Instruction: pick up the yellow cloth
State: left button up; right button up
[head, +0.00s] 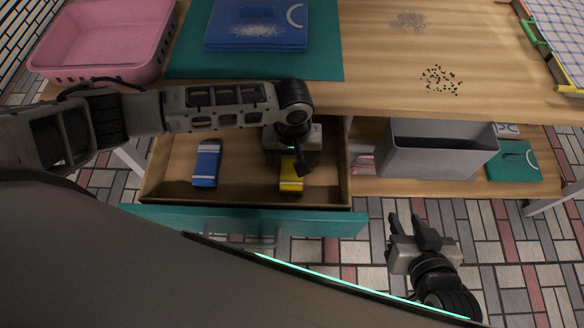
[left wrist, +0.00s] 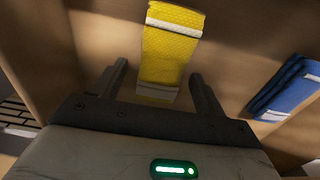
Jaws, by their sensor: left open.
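The yellow cloth (head: 291,174), folded with white bands, lies in the open drawer (head: 240,187) on its right side. In the left wrist view the yellow cloth (left wrist: 168,50) extends from between the fingers toward the top. My left gripper (head: 300,170) is over the cloth in the drawer and partly hides it. In the left wrist view my left gripper (left wrist: 160,85) is open, one finger on each side of the cloth's near end, with gaps on both sides. My right gripper (head: 404,222) is outside the drawer over the tiled floor, its fingers apart and empty.
A blue cloth (head: 207,163) lies in the drawer's left part. The teal drawer front (head: 330,223) stands pulled out below the wooden tabletop (head: 380,85). A grey bin (head: 436,158) is on the shelf at right. A pink basket (head: 105,35) stands on the table.

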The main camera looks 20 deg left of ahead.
aim_at(292, 160)
pick_arm(q)
jog(key=c, duration=1)
jog(key=shift+c, duration=0.2)
jog(key=shift+r, duration=0.55)
notch_tip(292, 160, up, 2)
jog(key=shift+r, duration=0.1)
jog(key=s+r, duration=0.1)
jog(key=r, duration=0.1)
jog(key=s+d+r+p, duration=0.1)
jog(key=s+r, duration=0.1)
jog(key=s+d+r, duration=0.1)
jog(key=shift+s+d+r+p, duration=0.15)
jog(key=shift+r+p, duration=0.2)
jog(key=shift+r, duration=0.05)
jog(key=s+d+r, duration=0.1)
jog(key=s, duration=0.1)
jog(key=s+d+r, duration=0.1)
jog(key=s, duration=0.2)
jog(key=s+d+r, duration=0.2)
jog(key=s, duration=0.1)
jog(key=shift+d+p, duration=0.1)
jog(key=shift+p, duration=0.25)
